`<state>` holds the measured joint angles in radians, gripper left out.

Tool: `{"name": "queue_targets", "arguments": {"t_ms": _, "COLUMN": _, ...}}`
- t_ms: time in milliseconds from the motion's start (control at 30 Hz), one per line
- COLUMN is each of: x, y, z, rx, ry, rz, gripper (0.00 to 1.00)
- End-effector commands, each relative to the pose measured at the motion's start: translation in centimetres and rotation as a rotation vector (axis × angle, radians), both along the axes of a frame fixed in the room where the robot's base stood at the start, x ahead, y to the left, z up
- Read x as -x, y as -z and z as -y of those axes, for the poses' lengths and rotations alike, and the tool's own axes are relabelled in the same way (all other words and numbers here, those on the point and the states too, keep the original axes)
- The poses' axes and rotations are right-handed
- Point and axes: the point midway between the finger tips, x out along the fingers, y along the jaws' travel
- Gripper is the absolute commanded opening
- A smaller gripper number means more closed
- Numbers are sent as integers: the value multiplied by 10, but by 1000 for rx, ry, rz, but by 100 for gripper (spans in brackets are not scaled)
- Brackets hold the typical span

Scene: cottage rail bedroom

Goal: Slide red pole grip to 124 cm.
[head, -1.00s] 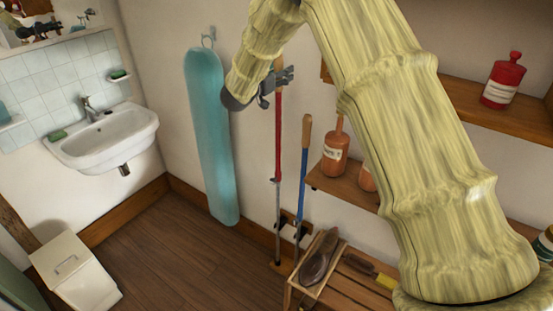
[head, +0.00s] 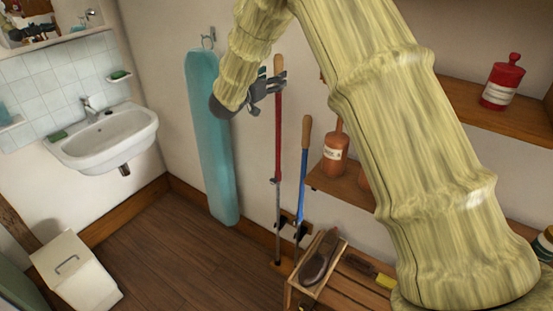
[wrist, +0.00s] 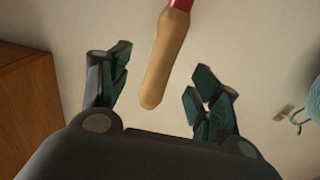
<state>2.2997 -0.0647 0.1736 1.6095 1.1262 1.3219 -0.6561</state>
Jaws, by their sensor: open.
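The red pole (head: 278,135) stands upright against the wall, with a wooden grip (head: 278,64) at its top and a grey lower shaft. My gripper (head: 276,82) is open at the upper end of the red pole, just below the wooden top in the head view. In the wrist view the wooden grip (wrist: 166,60) shows between and beyond the spread fingers of my gripper (wrist: 160,66), with a gap on both sides. A bit of red pole (wrist: 182,4) shows at the top edge. I see no height scale or 124 cm mark.
A blue pole (head: 302,180) with a wooden handle stands close right of the red one. The teal ironing board (head: 212,150) hangs close on the left. A shelf with bottles (head: 335,155) and a slatted bench with a brush box (head: 312,278) are at right.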

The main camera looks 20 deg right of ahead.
Motion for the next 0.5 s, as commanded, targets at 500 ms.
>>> {"name": "queue_targets", "arguments": {"t_ms": 500, "x": 24, "y": 0, "z": -31, "rx": 1, "ry": -1, "rz": -2, "gripper": 62}}
